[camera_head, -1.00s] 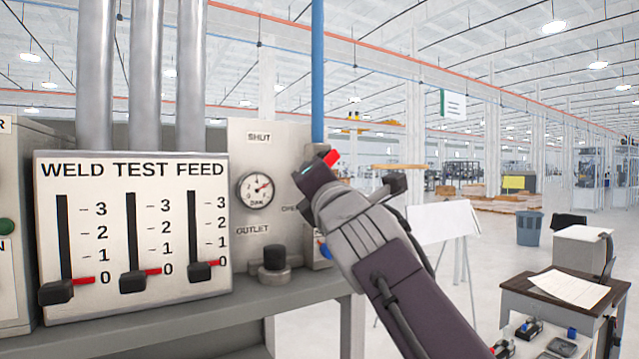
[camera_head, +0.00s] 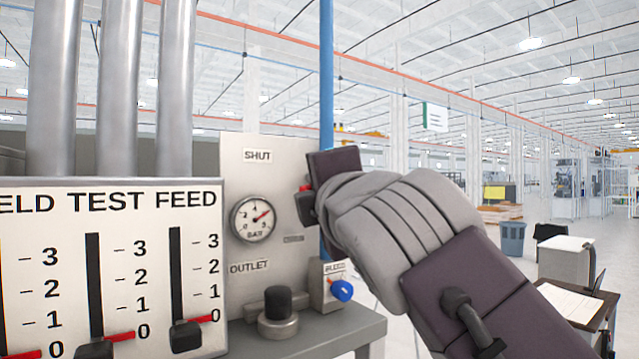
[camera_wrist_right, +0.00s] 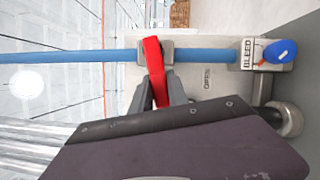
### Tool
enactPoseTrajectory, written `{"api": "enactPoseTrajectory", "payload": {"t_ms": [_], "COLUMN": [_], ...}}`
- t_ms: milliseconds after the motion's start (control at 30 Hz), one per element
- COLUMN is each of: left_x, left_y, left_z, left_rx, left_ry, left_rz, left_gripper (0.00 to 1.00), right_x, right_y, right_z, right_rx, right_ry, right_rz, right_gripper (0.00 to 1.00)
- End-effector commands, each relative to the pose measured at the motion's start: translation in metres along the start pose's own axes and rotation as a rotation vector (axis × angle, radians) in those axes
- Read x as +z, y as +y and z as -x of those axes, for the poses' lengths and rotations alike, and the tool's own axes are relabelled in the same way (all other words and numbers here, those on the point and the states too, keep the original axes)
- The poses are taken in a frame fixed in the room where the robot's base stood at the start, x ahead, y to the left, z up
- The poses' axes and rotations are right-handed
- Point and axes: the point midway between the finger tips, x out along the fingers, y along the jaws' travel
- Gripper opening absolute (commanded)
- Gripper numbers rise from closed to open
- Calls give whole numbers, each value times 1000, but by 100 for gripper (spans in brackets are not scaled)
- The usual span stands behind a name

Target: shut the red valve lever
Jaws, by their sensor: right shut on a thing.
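The red valve lever (camera_wrist_right: 153,68) shows in the right wrist view, its head at a fitting on the blue pipe (camera_wrist_right: 70,57). It lies roughly crosswise to the pipe there. My right gripper (camera_wrist_right: 158,98) is shut on the lever's lower part, between its two grey fingers. In the head view my right gripper (camera_head: 306,193) is in front of the grey panel, just left of the blue pipe (camera_head: 326,80). Only a small bit of red shows there, and the gripper hides the rest of the lever. My left gripper is not in view.
The panel has a SHUT label (camera_head: 257,155), a gauge (camera_head: 253,219) and an OUTLET label. Below are a black knob (camera_head: 278,302) and a BLEED block with a blue knob (camera_head: 341,290). A slider board (camera_head: 110,260) stands left.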

Motion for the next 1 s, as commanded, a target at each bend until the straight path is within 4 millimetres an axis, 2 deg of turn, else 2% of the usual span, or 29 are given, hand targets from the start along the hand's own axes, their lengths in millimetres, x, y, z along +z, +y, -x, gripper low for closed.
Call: {"api": "enactPoseTrajectory", "payload": {"t_ms": [33, 100, 333, 1000], "left_x": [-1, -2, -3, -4], "left_y": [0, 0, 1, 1], "left_z": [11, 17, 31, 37], "left_rx": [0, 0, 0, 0], "left_ry": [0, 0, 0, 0], "left_rz": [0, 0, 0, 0], "left_gripper": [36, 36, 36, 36], "right_x": [0, 0, 1, 1], "right_y": [6, 8, 12, 12], "right_z": [-1, -1, -1, -1], "right_rx": [-17, -34, -74, -96], "right_ry": [3, 3, 1, 0], "right_rz": [-27, -69, -169, -230], "right_gripper": [0, 0, 0, 0]}}
